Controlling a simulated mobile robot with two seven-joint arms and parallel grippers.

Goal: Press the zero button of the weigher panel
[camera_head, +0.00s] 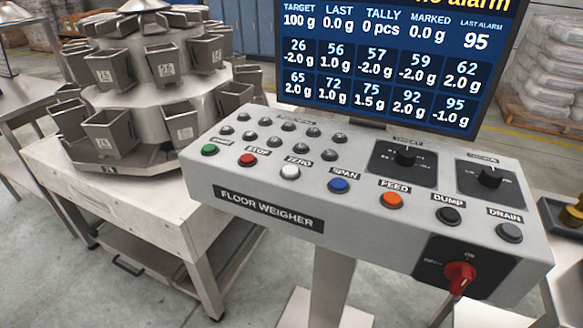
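The weigher panel (350,222) is a light grey sloped console labelled FLOOR WEIGHER, in the middle of the head view. The zero button (290,172) is a round white button on its front row, just below the ZERO label. The red stop button (247,160) is to its left and the blue span button (338,185) to its right. Nothing covers the zero button. Neither of my grippers is in view.
A screen (390,62) stands behind the panel. A red rotary switch (460,277) sticks out of its front face. A multi-bucket weigher (150,80) stands on a bench (110,190) at left. A dark tray (553,222) is at right.

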